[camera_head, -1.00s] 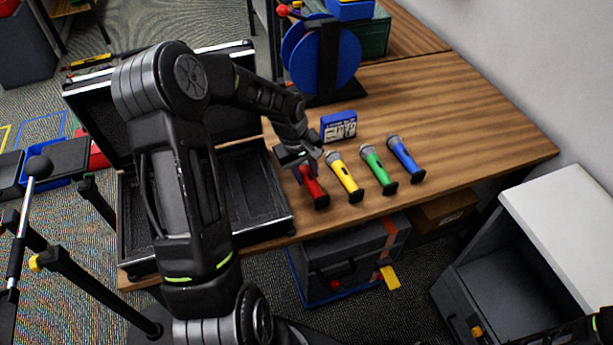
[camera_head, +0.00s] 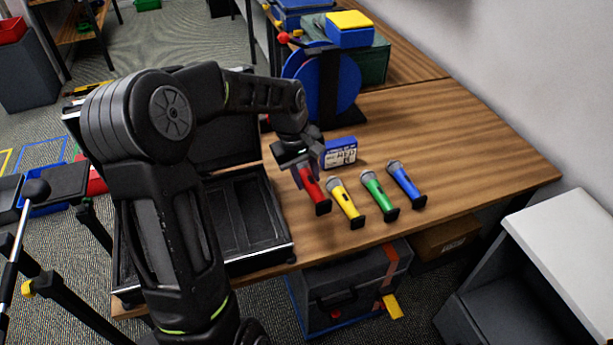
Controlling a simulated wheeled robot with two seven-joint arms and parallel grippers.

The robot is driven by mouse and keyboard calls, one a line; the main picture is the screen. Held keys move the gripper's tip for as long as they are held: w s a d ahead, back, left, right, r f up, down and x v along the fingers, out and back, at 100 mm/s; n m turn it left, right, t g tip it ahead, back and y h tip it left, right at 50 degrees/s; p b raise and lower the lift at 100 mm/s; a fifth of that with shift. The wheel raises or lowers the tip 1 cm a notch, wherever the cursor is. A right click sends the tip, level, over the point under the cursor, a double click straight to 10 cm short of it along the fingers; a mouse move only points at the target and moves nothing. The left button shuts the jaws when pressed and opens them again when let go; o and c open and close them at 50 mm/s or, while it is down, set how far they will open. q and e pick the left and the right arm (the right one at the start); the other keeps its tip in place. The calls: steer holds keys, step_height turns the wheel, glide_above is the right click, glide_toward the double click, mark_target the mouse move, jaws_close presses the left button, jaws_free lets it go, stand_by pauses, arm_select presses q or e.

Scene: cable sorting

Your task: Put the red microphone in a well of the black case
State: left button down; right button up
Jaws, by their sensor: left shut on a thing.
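The red microphone (camera_head: 316,191) is at the left end of a row of microphones on the wooden table. My left gripper (camera_head: 302,166) is shut on its head end, and its black foot points toward the front edge. I cannot tell for sure whether it is clear of the table, but it looks slightly raised. The open black case (camera_head: 291,246) stands just left of it, with long dark wells. My left arm hides much of the case's left side and part of its lid. My right gripper is not in view.
A yellow microphone (camera_head: 345,203), a green microphone (camera_head: 380,194) and a blue microphone (camera_head: 405,183) lie to the right. A blue box (camera_head: 341,152) sits behind them, and a blue cable reel (camera_head: 340,85) stands farther back. The table's right part is clear.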

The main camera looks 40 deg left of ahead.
arm_select(q)
steer(key=w+d+m+g, duration=0.1)
steer(key=w+d+m, duration=0.1)
steer(key=d+m, duration=0.4)
steer(key=w+d+r+m+g+h, duration=0.1)
steer(key=d+m, duration=0.5)
steer(key=d, duration=0.6)
steer(key=shift+w, duration=0.45)
steer(key=shift+r, duration=0.1)
